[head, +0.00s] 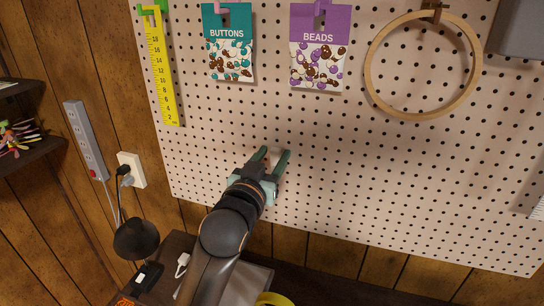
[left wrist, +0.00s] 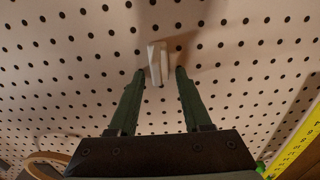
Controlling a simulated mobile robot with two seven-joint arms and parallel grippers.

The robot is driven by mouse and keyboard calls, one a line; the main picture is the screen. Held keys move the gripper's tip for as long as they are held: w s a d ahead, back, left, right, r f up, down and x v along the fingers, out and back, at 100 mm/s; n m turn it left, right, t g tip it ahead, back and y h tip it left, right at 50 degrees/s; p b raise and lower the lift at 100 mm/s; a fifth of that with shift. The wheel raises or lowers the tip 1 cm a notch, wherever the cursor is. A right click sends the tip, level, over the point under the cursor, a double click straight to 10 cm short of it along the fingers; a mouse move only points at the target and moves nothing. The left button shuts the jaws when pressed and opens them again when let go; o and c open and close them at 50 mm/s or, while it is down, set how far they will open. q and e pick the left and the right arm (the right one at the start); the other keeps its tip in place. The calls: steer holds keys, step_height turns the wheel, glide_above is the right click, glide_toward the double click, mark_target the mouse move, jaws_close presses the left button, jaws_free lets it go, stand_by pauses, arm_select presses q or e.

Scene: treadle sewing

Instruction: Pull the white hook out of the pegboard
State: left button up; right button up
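The white hook (left wrist: 158,62) is in the pegboard (head: 330,160), on its bare lower left part. In the head view the hook (head: 275,155) is a small pale shape between my fingertips. My left gripper (head: 276,152) reaches up to the board from below and is open. In the left wrist view its two green fingertips (left wrist: 160,73) stand on either side of the hook, with a gap showing on each side. Whether the hook is just beyond or between the tips is hard to tell. My right gripper is out of view.
A yellow ruler (head: 161,70), a buttons packet (head: 229,45), a beads packet (head: 319,50) and a wooden hoop (head: 373,85) hang higher on the board. A power strip (head: 86,140), outlet (head: 132,168) and black lamp (head: 136,238) are at left. The board around the hook is clear.

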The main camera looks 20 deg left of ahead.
arm_select(q)
jaws_close()
stand_by(0.6)
stand_by(1.5)
steer(key=shift+s, duration=0.35)
stand_by(0.3)
steer(key=shift+s, duration=0.35)
steer(key=shift+s, duration=0.6)
stand_by(0.4)
